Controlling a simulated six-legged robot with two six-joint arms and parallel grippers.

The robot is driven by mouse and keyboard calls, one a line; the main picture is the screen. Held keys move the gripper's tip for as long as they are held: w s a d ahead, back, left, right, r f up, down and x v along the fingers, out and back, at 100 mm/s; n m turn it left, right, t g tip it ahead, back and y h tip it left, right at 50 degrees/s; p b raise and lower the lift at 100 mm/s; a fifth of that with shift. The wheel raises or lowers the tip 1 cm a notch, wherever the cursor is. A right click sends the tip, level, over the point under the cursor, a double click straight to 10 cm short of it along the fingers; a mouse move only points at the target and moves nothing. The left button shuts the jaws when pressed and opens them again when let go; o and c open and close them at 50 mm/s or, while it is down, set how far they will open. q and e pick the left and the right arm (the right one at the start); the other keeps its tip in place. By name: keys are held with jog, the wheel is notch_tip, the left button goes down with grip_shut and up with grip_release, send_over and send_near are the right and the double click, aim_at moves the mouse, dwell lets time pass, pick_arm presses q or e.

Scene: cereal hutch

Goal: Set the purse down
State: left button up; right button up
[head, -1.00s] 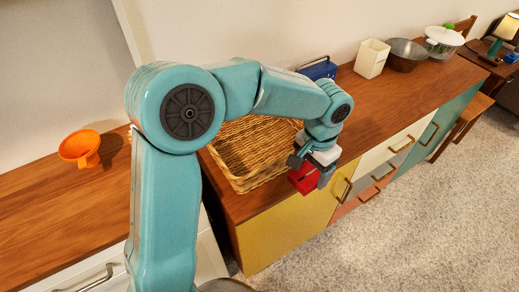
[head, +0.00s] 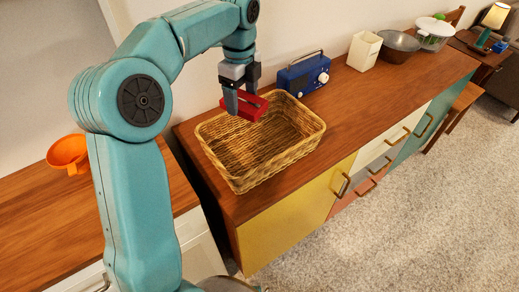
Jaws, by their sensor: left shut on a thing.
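A small red purse (head: 249,106) is held in my left gripper (head: 243,99), which is shut on it. The gripper points down, and the purse appears over the back part of the wicker basket (head: 313,134), clear of its floor. The basket is empty and stands on the wooden top of the hutch. The gripper hides part of the purse and part of the basket's back rim. My right gripper does not show.
A blue radio (head: 303,75) stands just behind and right of the basket. Further right are a cream container (head: 364,50), a grey bowl (head: 398,46) and a white pot (head: 434,36). An orange funnel (head: 67,151) lies at left. The wooden top (head: 345,108) right of the basket is clear.

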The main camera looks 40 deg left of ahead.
pick_arm(q)
jog(key=b, duration=0.2)
send_over(244, 157)
notch_tip(244, 157, down, 15)
jog(key=shift+f, duration=0.2)
notch_tip(244, 157, down, 4)
jog(key=shift+f, duration=0.45)
jog(key=shift+r, duration=0.1)
jog(key=o, duration=1.1)
jog(key=shift+f, duration=0.2)
jog(key=shift+r, duration=0.15)
